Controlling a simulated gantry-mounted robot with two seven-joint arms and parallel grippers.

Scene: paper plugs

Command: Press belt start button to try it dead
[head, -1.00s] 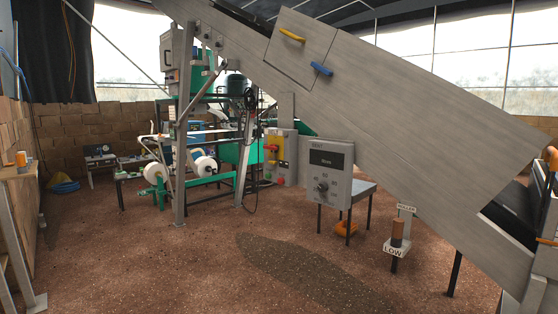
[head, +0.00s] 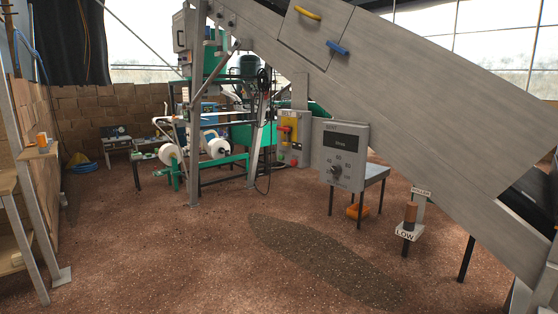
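The belt control panel (head: 293,152) is a grey box with a yellow plate and a red handle (head: 285,129), fixed beside the machine frame under the big sloping conveyor. Small buttons sit low on it, too small to tell which is the start button. The sloping conveyor (head: 420,90) has grey side panels and runs from the upper middle down to the right. Neither of my grippers shows in the head view.
A roller stand marked LOW (head: 408,232) is further right. A wooden shelf (head: 8,185) stands at the left. The brown floor (head: 150,240) in front is open, with a dark patch.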

